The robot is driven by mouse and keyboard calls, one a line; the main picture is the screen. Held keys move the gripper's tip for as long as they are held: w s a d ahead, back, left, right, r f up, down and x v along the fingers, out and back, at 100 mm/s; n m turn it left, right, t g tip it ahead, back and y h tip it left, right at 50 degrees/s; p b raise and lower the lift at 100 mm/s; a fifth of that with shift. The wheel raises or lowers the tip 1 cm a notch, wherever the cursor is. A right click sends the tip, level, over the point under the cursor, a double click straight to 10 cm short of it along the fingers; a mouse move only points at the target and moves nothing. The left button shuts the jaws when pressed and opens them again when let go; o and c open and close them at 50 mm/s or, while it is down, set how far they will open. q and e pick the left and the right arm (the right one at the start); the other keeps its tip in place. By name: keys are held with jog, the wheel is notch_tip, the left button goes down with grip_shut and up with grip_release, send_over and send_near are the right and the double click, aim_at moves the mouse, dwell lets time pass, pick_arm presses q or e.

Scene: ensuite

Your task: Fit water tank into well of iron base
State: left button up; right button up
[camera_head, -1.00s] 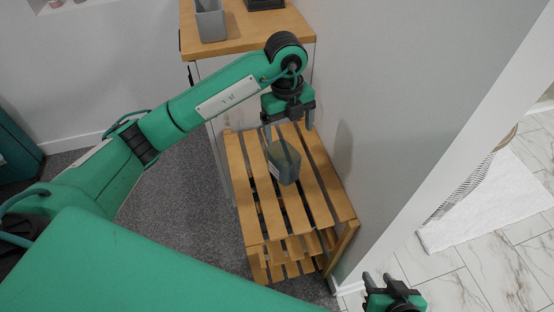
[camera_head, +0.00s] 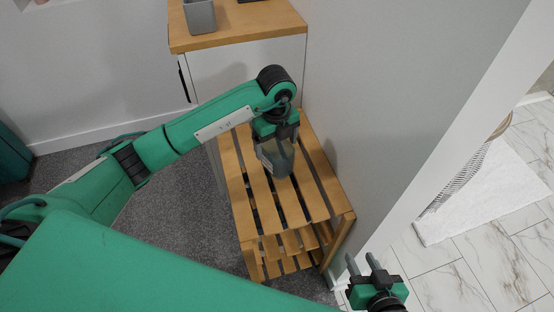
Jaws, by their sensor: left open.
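The water tank (camera_head: 281,167), a dark grey, partly see-through vessel, stands on the slatted top of a wooden rack (camera_head: 318,200). My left gripper (camera_head: 274,154) has come down over it from above. Its fingers are open on either side of the tank's upper part; whether they touch it I cannot tell. The gripper hides the tank's top. My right gripper (camera_head: 362,262) is at the lower right, empty, its two fingers apart and far from the tank. I cannot make out an iron base for certain.
A white cabinet (camera_head: 250,65) with a wooden top stands behind the rack, with a grey open container (camera_head: 200,16) on it and a dark item cut off at the picture's top edge. A wall (camera_head: 400,90) runs close along the rack's right side. Carpet lies to the left.

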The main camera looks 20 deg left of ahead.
pick_arm(q)
notch_tip(320, 180, down, 2)
jog(key=c, duration=1.2)
